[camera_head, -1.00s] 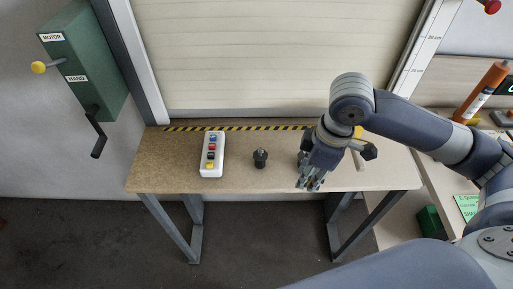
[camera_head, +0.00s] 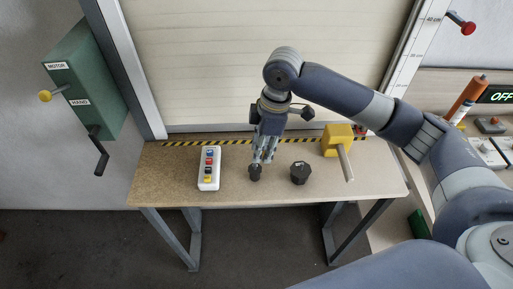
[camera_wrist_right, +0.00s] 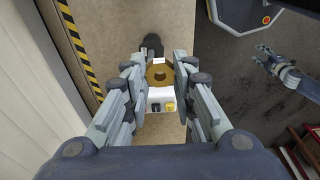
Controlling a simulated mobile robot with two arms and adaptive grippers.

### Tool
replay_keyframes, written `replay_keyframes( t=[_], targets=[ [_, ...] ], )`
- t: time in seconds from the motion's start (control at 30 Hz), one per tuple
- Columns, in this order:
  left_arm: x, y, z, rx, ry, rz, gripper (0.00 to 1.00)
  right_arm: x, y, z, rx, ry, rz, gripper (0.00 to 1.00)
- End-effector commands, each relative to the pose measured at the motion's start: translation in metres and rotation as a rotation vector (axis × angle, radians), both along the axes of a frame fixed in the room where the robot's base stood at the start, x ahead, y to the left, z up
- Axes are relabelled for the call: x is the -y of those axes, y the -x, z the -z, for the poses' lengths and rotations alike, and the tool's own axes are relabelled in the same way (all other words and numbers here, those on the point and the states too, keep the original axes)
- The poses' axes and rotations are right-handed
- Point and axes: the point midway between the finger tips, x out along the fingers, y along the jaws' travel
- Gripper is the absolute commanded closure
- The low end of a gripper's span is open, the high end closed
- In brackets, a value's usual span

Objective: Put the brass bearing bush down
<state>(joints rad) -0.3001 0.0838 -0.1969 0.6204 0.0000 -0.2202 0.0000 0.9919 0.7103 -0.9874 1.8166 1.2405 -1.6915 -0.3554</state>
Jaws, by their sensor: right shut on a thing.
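The brass bearing bush (camera_wrist_right: 160,75) shows in the right wrist view as a brass ring with a darker centre, between the fingertips of my right gripper (camera_wrist_right: 160,82). The gripper is shut on it. In the head view my right gripper (camera_head: 263,158) points down at a small dark upright piece (camera_head: 255,173) on the bench. The bush is hidden there, and I cannot tell whether it touches that piece. My left gripper (camera_wrist_right: 266,55) shows small at the right of the wrist view, away from the bench, with its fingers seemingly apart.
The bench (camera_head: 165,180) also bears a white button box (camera_head: 209,168) at left, a black many-sided piece (camera_head: 300,173), and a yellow block (camera_head: 336,138) with a grey rod at right. The shutter (camera_head: 230,80) rises behind. The front left of the bench is clear.

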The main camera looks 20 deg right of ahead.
Motion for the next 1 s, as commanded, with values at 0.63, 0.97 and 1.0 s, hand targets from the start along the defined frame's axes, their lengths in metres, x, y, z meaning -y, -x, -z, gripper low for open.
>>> replay_keyframes(
  t=[0.63, 0.97, 1.0],
  targets=[
    [0.006, 0.000, -0.022, -0.001, 0.007, 0.004, 0.56, -0.010, -0.018, 0.038, 0.002, 0.001, 0.000, 0.95],
    [0.006, 0.000, -0.023, -0.001, 0.007, 0.003, 0.56, -0.010, -0.017, 0.042, 0.000, 0.000, 0.000, 0.95],
    [0.006, 0.000, -0.023, -0.001, 0.007, 0.003, 0.56, -0.010, -0.017, 0.044, -0.001, 0.001, 0.001, 0.95]
  ],
)
